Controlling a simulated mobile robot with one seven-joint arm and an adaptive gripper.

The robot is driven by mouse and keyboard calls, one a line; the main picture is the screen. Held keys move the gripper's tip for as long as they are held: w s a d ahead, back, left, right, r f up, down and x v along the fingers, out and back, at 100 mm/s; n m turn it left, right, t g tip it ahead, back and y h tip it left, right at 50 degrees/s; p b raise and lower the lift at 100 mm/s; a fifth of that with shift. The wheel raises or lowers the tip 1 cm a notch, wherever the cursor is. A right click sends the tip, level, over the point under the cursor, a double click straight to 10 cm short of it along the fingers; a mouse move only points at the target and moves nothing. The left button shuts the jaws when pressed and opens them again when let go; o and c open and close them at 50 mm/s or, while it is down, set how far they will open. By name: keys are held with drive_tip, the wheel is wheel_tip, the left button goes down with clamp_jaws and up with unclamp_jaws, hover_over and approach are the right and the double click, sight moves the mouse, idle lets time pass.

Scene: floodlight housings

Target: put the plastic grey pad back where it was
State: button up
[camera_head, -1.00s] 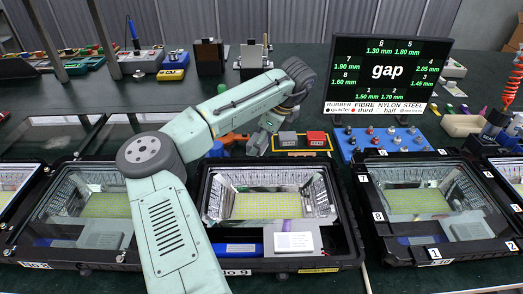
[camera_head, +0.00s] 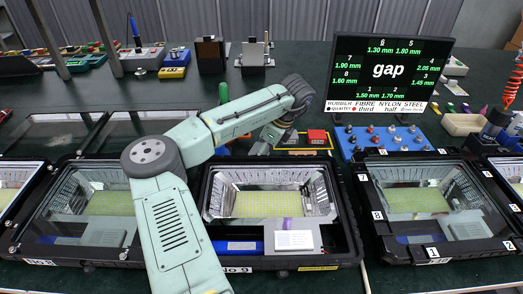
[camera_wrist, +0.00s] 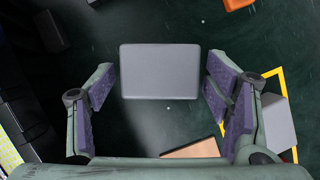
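A grey pad (camera_wrist: 160,72), flat with rounded corners, lies between the two fingers of my gripper (camera_wrist: 160,88) in the wrist view. The fingers stand apart, one on each side of it. A narrow dark gap seems to show at both sides, so the gripper looks open around the pad, not closed on it. In the head view my gripper (camera_head: 268,141) points down behind the middle floodlight housing (camera_head: 345,222), and that pad cannot be made out there. Another grey block (camera_wrist: 279,122) lies in the yellow-edged tray (camera_wrist: 284,82), right of the fingers.
A red block (camera_head: 317,136) is in the tray. A blue board with knobs (camera_head: 385,142) and a gap display (camera_head: 388,75) stand to the right. An orange item (camera_wrist: 236,4) and a tan piece (camera_wrist: 195,149) lie near the gripper. Dark table shows around the pad.

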idle(0.3)
drive_tip(key=b+v, duration=0.2)
drive_tip(key=v, duration=1)
drive_tip(key=shift+d+r, duration=0.1)
